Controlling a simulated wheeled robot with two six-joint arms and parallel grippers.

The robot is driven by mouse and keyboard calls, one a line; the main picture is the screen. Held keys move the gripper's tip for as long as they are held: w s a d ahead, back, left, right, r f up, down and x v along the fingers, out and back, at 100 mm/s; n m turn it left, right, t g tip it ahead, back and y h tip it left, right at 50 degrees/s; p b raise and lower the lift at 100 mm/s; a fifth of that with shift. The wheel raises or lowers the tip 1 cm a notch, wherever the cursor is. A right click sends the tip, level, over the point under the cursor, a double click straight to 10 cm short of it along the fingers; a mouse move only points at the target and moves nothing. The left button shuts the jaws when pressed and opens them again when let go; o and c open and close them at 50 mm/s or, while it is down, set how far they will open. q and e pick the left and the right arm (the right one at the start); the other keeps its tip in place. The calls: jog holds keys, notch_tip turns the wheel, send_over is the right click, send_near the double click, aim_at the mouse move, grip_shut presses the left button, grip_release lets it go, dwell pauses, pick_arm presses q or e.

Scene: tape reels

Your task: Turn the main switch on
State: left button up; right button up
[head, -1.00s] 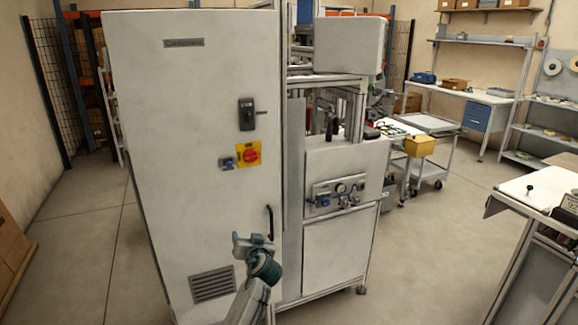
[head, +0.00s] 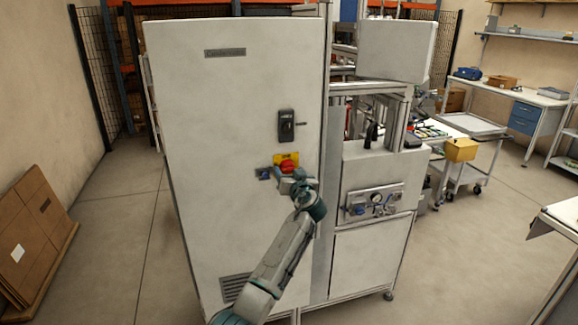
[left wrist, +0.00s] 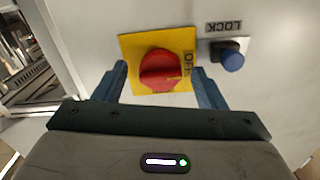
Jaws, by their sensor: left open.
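The main switch is a red rotary knob (head: 288,167) on a yellow plate (head: 279,159), mounted on the front of the tall grey cabinet (head: 225,110). In the left wrist view the knob (left wrist: 161,70) sits on its yellow plate (left wrist: 128,45), with the word OFF beside it. My left gripper (head: 287,176) is at the switch, partly covering it in the head view. In the left wrist view its two blue fingers (left wrist: 160,84) are open, one on each side of the knob. I cannot tell whether they touch it. My right gripper is not in view.
A blue lock button (left wrist: 233,61) under a LOCK label is close beside one finger. A dark handle (head: 286,125) is above the switch. The gauge panel (head: 374,201) is on the machine to the right.

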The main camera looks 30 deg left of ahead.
pick_arm(q)
jog(key=shift+w+a+r, duration=0.15)
jog(key=shift+w+a, duration=0.15)
jog(key=shift+a, duration=0.2)
jog(key=shift+c, duration=0.7)
jog(key=c, duration=0.9)
jog(key=shift+o, duration=0.2)
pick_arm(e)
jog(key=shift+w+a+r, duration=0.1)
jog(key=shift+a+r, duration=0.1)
